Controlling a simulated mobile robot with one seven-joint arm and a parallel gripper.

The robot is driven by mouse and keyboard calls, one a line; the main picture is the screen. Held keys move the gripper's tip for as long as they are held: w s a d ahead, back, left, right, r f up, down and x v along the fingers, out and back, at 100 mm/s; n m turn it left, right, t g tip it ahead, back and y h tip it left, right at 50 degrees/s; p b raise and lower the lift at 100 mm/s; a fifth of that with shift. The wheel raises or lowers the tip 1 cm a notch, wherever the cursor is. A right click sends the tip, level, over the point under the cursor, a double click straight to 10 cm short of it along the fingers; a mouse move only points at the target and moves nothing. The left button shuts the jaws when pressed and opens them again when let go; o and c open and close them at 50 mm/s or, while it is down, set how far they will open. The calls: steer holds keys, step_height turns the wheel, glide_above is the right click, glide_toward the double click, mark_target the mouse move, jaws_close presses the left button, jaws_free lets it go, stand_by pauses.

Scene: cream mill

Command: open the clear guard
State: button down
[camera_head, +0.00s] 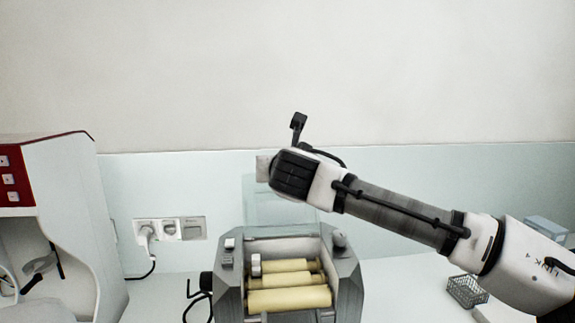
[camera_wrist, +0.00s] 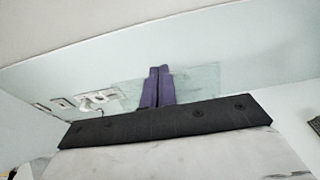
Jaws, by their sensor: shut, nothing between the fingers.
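The mill (camera_head: 347,275) stands on the counter at the bottom centre of the head view, its several cream rollers (camera_head: 290,299) uncovered. The clear guard (camera_head: 262,211) is a pale see-through panel standing raised behind the rollers, partly hidden by my wrist. In the wrist view a see-through panel, apparently the guard (camera_wrist: 198,84), shows behind my fingers. My gripper (camera_wrist: 159,69) has its two purple fingers shut together with nothing between them. In the head view my wrist is above the mill and the fingers are hidden. I cannot tell whether they touch the guard.
Wall sockets (camera_head: 170,229) with a plugged cable are behind the counter. A small wire basket (camera_head: 467,291) is at the right, below my arm. The counter right of the mill is mostly clear.

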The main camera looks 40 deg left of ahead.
steer(key=shift+w+a+g+h, duration=0.3)
steer(key=shift+w+a, duration=0.15)
stand_by(0.3)
